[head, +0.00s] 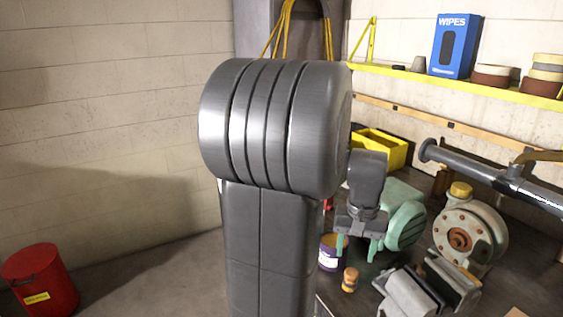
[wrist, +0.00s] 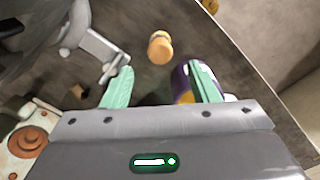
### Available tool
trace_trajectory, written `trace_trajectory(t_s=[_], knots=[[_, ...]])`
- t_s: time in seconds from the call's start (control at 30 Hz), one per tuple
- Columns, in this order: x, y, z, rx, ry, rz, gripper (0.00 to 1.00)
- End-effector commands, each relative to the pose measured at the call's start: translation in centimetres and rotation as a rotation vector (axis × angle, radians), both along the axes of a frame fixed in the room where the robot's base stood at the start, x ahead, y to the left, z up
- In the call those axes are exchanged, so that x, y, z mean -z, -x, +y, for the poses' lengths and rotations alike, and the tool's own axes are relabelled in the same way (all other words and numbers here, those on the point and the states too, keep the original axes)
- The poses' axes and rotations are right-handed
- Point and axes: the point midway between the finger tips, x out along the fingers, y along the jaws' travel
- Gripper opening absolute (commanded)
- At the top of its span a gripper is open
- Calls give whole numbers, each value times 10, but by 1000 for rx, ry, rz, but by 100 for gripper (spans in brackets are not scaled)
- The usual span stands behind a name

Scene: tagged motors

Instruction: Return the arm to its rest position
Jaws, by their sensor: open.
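My gripper (head: 357,247) is over the workbench, past the big grey joint of my arm, which fills the middle of the head view. Its two green fingers are apart with nothing between them, and the wrist view shows the same empty gap (wrist: 162,88). A green motor (head: 405,222) is just right of the gripper in the head view. A cream flanged machine (head: 470,235) stands farther right. My arm hides part of the bench and the wall.
A purple can (head: 330,258) and a small orange bottle (head: 350,280) stand near the gripper. A grey vise (head: 425,290) is at the front. A yellow bin (head: 382,148), a grey pipe (head: 490,178) and a shelf (head: 450,84) are behind. A red drum (head: 40,280) stands left on open floor.

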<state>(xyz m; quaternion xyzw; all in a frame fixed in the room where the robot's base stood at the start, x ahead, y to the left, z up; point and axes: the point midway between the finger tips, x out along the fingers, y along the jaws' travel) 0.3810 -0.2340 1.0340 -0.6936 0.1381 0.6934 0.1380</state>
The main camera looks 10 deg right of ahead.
Motion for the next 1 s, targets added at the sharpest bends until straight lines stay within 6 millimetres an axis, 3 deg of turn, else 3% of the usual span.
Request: trace_trajectory(t_s=[0.5, 0.53, 0.7, 1.0], knots=[[101, 1, 0, 0, 0, 1, 54], [89, 0, 0, 0, 2, -4, 54], [69, -1, 0, 0, 2, -4, 54], [61, 0, 0, 0, 0, -1, 54]])
